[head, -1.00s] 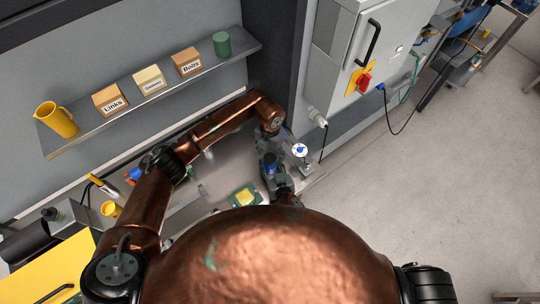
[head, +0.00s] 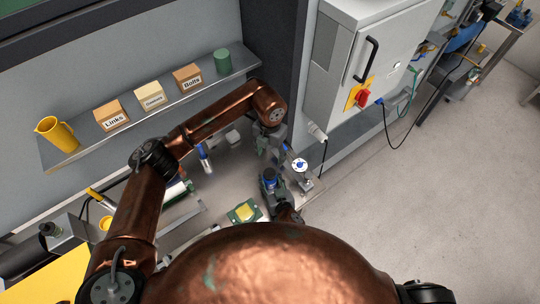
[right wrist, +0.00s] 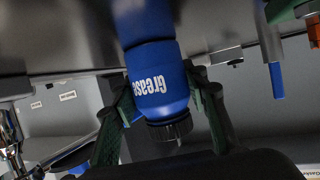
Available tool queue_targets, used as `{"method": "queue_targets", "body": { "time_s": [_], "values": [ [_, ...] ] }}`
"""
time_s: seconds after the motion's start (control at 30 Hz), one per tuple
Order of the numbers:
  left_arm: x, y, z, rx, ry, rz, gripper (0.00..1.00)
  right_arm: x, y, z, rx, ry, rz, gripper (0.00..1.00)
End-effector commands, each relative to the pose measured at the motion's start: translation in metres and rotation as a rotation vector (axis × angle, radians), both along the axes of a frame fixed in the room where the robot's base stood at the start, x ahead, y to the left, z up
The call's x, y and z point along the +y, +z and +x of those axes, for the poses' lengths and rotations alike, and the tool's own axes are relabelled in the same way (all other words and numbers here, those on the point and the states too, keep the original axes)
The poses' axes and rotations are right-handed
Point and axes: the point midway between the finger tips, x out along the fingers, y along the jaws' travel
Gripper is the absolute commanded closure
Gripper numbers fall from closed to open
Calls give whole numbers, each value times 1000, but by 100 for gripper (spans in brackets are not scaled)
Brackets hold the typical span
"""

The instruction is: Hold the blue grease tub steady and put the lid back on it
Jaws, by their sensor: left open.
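The blue grease tub (right wrist: 155,85) fills the middle of the right wrist view, upside down there, with "Grease" in white on its side. A black ribbed lid (right wrist: 170,131) shows at its top end; I cannot tell whether it is fully seated. My right gripper (right wrist: 160,90) has its green-padded fingers against both sides of the tub. In the head view the tub (head: 269,182) is small and partly hidden by the right gripper. My left gripper (head: 277,150) is open above and just beyond the tub, and its fingertips are hard to make out.
A grey control cabinet (head: 345,60) stands to the right of the left gripper. A white disc with a blue centre (head: 300,164) is close to the right of the tub. A green and yellow item (head: 244,211) lies at left. A shelf (head: 160,115) with boxes runs behind.

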Motion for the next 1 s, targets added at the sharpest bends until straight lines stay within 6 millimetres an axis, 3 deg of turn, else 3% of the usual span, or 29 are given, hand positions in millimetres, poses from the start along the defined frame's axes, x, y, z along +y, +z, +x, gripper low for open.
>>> {"method": "queue_targets", "body": {
  "time_s": [0.27,0.57,0.77,1.0],
  "values": [
    [0,0,0,0,0,0,45,0,0,0,0,0,0,40],
    [0,-1,0,0,0,0,45,-1,1,-2,0,0,0,40],
    [0,0,0,0,0,0,45,-8,10,-25,2,-1,1,40],
    [0,0,0,0,0,0,45,-23,29,-70,3,-1,2,40]
  ]
}}
